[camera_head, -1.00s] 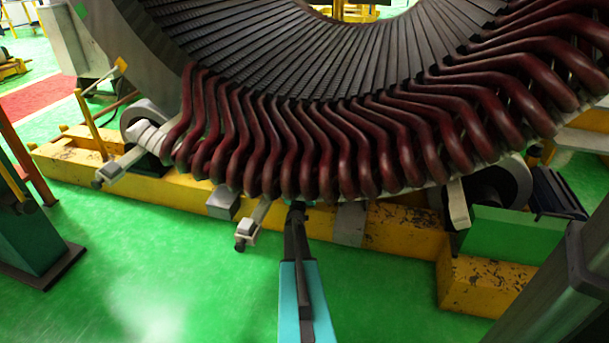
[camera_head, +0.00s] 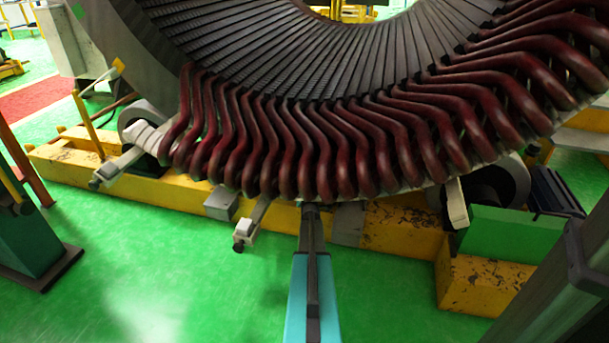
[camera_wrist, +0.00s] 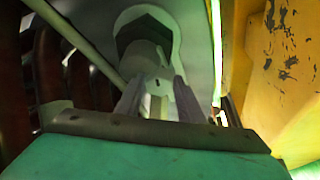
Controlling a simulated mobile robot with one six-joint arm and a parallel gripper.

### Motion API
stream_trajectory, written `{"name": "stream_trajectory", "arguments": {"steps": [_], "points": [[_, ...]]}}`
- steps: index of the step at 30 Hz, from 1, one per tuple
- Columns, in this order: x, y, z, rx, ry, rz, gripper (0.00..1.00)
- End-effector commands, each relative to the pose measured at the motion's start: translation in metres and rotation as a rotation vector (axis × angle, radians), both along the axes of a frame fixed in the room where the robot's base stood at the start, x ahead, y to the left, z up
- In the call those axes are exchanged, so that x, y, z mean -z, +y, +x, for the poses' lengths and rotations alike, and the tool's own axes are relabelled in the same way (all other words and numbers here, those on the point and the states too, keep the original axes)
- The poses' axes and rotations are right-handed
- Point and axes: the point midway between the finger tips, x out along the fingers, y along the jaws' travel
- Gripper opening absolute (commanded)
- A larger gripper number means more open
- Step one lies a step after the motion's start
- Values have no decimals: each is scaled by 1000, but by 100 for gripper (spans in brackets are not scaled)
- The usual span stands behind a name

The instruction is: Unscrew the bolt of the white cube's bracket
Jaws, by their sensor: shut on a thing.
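My gripper (camera_head: 311,209) is under the red coil ends, at the yellow base, with its arm rising from the bottom of the head view. In the wrist view its two grey fingers (camera_wrist: 156,90) are shut on a grey, round bolt-like piece (camera_wrist: 148,58). A small white cube (camera_head: 245,229) on a grey bracket with a dark end stands apart, left of my gripper. Which bracket the held bolt belongs to cannot be told.
Dark red coil ends (camera_head: 300,150) of the large stator hang close above my gripper. The yellow base (camera_head: 400,228) runs behind it; its scuffed yellow side (camera_wrist: 280,70) is close on the right in the wrist view.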

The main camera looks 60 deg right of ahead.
Motion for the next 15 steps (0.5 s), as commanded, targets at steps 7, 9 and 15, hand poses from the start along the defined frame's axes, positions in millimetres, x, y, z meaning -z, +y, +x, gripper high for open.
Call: {"name": "stream_trajectory", "arguments": {"steps": [7,9,15], "points": [[-2,-1,-1,1,137,-43,12],[-3,-1,-1,1,159,-50,12],[-2,-1,-1,1,193,-60,12]]}}
